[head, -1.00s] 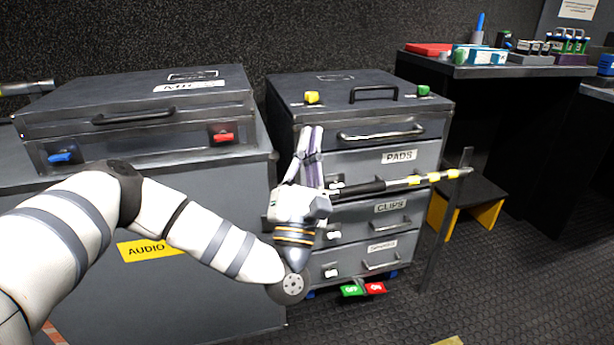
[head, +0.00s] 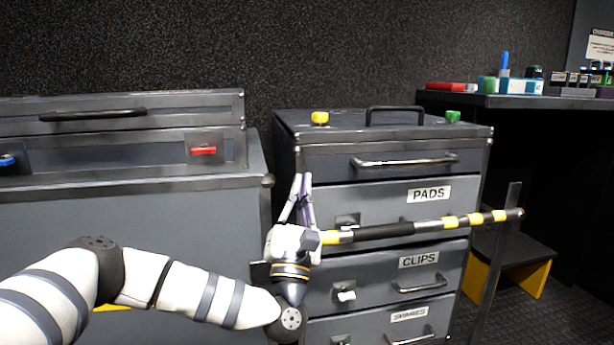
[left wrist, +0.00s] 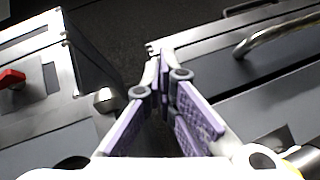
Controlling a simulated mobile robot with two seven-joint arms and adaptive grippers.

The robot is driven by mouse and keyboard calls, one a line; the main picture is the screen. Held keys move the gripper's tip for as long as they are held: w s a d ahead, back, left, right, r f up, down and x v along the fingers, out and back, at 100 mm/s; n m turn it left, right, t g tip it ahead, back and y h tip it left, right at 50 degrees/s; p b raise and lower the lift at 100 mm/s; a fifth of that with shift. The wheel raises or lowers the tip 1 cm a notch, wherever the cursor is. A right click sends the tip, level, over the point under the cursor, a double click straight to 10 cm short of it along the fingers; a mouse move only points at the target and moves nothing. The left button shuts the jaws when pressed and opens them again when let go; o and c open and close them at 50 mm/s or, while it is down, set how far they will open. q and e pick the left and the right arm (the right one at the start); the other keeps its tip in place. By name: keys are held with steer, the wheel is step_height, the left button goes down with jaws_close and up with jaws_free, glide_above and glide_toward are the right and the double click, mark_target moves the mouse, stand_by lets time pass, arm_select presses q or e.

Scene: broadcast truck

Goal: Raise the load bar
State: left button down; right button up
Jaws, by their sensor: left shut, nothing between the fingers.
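The load bar (head: 385,230) has a dark grip and yellow-black bands. It runs across the front of the drawer cabinet, between the PADS and CLIPS labels, rising slightly to the right. Its right end is at a dark upright post (head: 492,250). Its left end is beside or behind my left gripper's body, so that end is not clear. My left gripper (head: 302,181) points up at the cabinet's left front edge, its fingers above the bar's left end. In the left wrist view its purple-padded fingers (left wrist: 160,62) come together at the tips, with nothing between them. My right gripper is out of view.
The drawer cabinet (head: 320,165) carries a yellow knob (head: 320,118), a green knob (head: 453,116) and a top handle (head: 394,110). A grey case (head: 215,108) with a red latch (head: 203,150) stands at left. A yellow-sided step (head: 535,280) is at right, near open floor.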

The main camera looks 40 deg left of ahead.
arm_select(q)
steer(key=shift+w+d+r, duration=0.2)
steer(key=shift+d+r, duration=0.05)
steer(key=shift+r, duration=0.5)
steer(key=shift+w+d+r, duration=0.2)
steer(key=shift+r, duration=0.55)
stand_by(0.4)
